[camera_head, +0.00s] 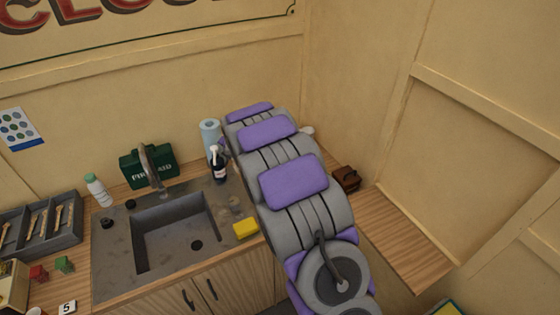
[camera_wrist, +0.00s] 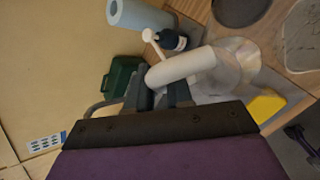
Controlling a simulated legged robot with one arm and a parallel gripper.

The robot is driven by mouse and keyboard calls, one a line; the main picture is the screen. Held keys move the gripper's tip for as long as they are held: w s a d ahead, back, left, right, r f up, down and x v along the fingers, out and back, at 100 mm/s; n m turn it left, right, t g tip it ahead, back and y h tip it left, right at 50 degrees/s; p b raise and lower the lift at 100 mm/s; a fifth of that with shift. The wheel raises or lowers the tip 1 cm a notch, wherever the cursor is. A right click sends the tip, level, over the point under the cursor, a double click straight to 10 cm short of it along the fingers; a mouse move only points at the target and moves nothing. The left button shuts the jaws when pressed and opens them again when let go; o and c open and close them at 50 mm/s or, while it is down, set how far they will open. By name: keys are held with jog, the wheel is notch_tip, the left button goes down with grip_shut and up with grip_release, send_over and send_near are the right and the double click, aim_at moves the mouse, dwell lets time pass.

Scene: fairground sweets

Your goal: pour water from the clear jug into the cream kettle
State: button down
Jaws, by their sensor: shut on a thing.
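My gripper (camera_wrist: 163,92) shows in the wrist view, its dark jaws shut on the white handle of the clear jug (camera_wrist: 236,58). The jug's see-through body lies beyond the handle, to the right. Its water level and tilt cannot be told. In the head view my arm hides the gripper and the jug. I cannot make out the cream kettle for sure in either view; only a small whitish bit (camera_head: 307,130) shows just right of my arm.

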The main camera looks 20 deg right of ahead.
jog(key=w+a+f+n+g+h+p, duration=0.3)
jog(key=a+f+h+p, duration=0.2)
jog(key=f+p, duration=0.4)
jog(key=shift+w+a+f, duration=0.2)
jog(key=shift+a+f, duration=0.25)
jog(key=shift+f, duration=0.1)
dwell(0.5)
